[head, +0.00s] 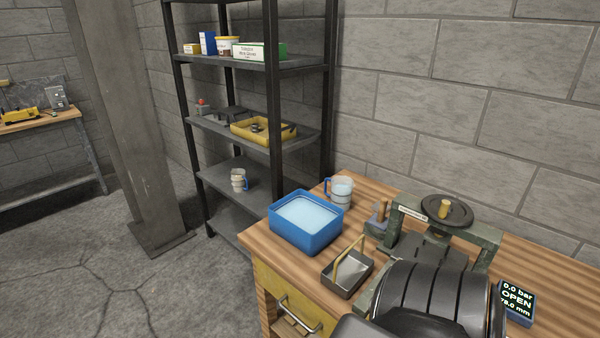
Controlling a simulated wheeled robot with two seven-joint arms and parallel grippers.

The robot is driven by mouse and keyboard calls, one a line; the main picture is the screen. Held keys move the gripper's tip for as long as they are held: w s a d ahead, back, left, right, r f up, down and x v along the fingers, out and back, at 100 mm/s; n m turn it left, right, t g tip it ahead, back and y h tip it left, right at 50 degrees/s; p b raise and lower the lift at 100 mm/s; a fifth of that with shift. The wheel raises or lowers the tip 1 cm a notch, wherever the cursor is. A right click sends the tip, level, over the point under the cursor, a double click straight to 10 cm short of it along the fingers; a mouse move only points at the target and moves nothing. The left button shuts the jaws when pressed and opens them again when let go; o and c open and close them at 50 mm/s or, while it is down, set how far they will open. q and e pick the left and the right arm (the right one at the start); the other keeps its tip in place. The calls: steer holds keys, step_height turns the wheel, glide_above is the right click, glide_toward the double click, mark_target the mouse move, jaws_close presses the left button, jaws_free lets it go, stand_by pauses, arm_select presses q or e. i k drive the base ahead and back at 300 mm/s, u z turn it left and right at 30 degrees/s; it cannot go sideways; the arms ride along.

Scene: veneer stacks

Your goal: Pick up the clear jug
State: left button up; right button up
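The clear jug (342,192) stands upright on the wooden workbench (285,268), near its back edge by the wall. It is see-through, with a blue handle on its left side and something pale inside. Its lower part is partly hidden behind a blue tub (294,238) holding pale blue contents. Neither of my grippers is in view. A large black ribbed part at the lower right looks like my own arm and covers part of the bench.
A green press (483,254) with a black handwheel (446,211) stands right of the jug. A metal tray (345,290) with a wooden-handled tool sits in front. Left, a black shelf rack (290,63) holds boxes, a yellow tray (240,132) and a cup (239,180).

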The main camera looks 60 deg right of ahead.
mark_target(337, 192)
steer(key=i, duration=1.45)
steer(key=z, duration=3.4)
steer(key=i, duration=0.5)
